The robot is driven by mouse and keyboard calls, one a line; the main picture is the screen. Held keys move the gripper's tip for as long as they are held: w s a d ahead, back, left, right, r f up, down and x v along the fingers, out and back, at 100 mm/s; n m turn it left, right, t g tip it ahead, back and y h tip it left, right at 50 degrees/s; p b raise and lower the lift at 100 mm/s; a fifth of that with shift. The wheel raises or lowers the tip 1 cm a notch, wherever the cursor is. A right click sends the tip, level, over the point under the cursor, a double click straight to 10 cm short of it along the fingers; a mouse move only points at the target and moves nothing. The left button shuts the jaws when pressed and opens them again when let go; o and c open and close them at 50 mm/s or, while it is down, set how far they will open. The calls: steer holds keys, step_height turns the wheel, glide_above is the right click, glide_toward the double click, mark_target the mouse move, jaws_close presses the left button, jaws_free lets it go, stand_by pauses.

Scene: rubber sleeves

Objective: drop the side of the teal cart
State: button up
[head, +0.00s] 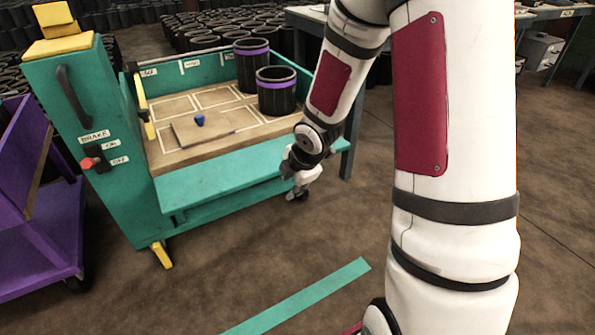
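The teal cart (120,190) stands left of centre with a wooden deck (175,150). Its near side (225,178) is a teal panel leaning outward below the deck's front edge, looking close to level; its exact angle is hard to judge. The deck's front edge shows uncovered above it. My gripper (298,188) is at the right part of this panel, by its outer edge. My wrist hides that part of the panel. I cannot tell whether the gripper touches the panel or whether its fingers are open.
Two black sleeves with purple bands (276,92) and a small blue piece on a board (199,120) are on the deck. A red brake knob (88,163) is on the cart's end post. A purple cart (40,225) stands left. A teal strip (300,298) lies on open floor.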

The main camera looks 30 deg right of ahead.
steer(key=v, duration=0.8)
stand_by(0.4)
stand_by(0.4)
